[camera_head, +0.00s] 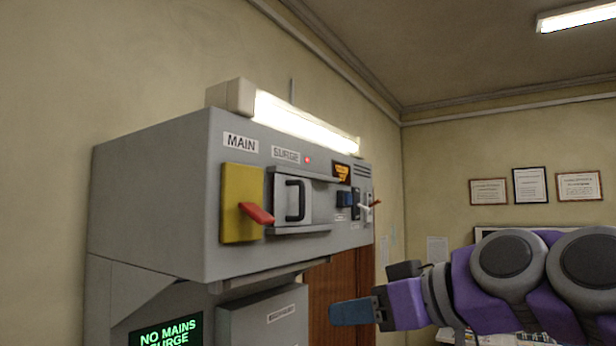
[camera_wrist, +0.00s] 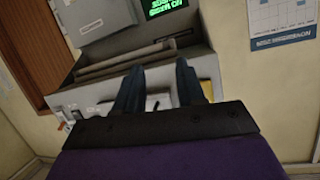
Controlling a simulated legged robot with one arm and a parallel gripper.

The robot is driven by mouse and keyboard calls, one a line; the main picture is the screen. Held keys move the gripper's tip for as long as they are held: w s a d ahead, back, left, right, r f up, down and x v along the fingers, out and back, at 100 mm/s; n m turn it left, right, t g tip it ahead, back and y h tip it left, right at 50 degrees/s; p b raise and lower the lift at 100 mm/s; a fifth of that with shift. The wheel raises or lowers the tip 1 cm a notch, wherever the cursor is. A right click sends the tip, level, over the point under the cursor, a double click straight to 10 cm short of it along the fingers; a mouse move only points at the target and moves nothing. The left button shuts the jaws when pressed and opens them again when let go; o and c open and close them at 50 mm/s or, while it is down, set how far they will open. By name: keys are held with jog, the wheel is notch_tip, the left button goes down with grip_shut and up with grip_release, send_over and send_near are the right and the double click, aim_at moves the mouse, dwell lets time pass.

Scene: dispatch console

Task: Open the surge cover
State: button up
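The surge cover (camera_head: 279,204) is a light grey panel with a black upright handle (camera_head: 294,201), under the SURGE label on the grey console. It sits at the left part of two horizontal rails. My gripper (camera_head: 347,313) is below and to the right of it in the head view, apart from it, with blue fingers. In the wrist view, which is upside down, the two fingers of my gripper (camera_wrist: 158,88) stand apart with nothing held. A pale panel with a dark bar (camera_wrist: 154,105), likely the cover and its handle, shows between them, partly hidden by my gripper.
A yellow MAIN panel (camera_head: 239,184) with a red lever (camera_head: 257,214) is just left of the cover. Small switches (camera_head: 346,198) are to its right. A lower grey box (camera_head: 262,318) and a green-lettered screen (camera_head: 168,332) are below. A lamp (camera_head: 305,123) is on top.

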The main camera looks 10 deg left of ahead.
aim_at(304, 201)
jog(key=w+d+r+t+y+p, duration=0.1)
jog(key=w+d+r+p, duration=0.15)
jog(key=r, duration=0.55)
jog(key=w+d+r+t+y+p, duration=0.1)
jog(key=w+d+r+t+y, duration=0.15)
jog(key=r, duration=0.45)
jog(key=shift+n+g+h, duration=0.35)
jog(key=shift+n+g, duration=0.1)
jog(key=shift+n, duration=0.05)
jog(key=p+x, duration=0.1)
jog(key=x, duration=0.4)
jog(key=p+x, duration=0.2)
jog(key=x, duration=0.4)
jog(key=p+x, duration=0.1)
jog(key=x, duration=0.5)
jog(key=shift+s+a+r, duration=0.1)
jog(key=shift+s+a, duration=0.2)
jog(key=shift+s, duration=0.1)
jog(key=shift+d, duration=0.1)
jog(key=shift+c, duration=0.3)
grip_shut()
